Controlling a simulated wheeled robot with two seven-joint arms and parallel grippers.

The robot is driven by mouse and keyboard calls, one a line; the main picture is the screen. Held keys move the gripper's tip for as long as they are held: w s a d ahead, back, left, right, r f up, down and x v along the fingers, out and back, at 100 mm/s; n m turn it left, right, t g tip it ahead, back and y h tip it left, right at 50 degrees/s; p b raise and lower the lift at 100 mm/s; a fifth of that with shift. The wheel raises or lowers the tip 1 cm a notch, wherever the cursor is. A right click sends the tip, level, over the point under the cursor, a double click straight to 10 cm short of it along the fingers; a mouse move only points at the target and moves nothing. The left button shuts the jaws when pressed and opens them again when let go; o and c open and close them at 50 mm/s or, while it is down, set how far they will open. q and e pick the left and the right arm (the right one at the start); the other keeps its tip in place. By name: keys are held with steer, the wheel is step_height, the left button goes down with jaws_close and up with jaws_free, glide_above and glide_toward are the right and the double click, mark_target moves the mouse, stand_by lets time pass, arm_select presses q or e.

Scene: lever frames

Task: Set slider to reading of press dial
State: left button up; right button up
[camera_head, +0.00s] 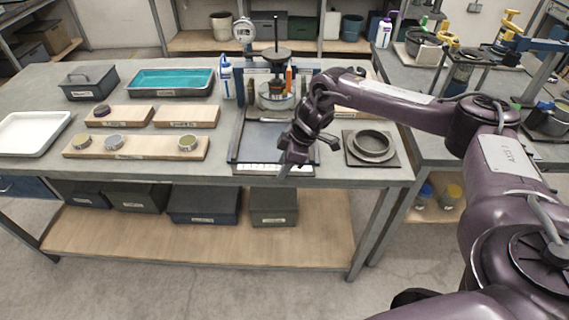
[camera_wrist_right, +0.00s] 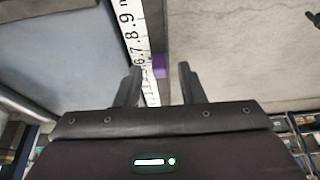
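The press dial (camera_head: 243,30) is a round white gauge at the upper left of the press (camera_head: 277,75); its reading is too small to tell. A white slider scale (camera_head: 262,168) runs along the front edge of the press base. In the right wrist view the scale (camera_wrist_right: 135,35) shows printed numbers, with 6 to 9 legible. A small purple block, seemingly the slider (camera_wrist_right: 159,66), sits beside the scale. My right gripper (camera_wrist_right: 160,82) is open, with one finger on each side of the purple block's line; contact cannot be told. In the head view my right gripper (camera_head: 286,172) hangs over the scale's right end. My left gripper is out of view.
A ring on a square plate (camera_head: 372,147) lies right of the gripper. The front bench edge is clear.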

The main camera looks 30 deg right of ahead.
steer(key=shift+r, duration=0.1)
steer(key=b+v, duration=0.1)
steer(key=v, duration=0.6)
steer(key=shift+r, duration=0.3)
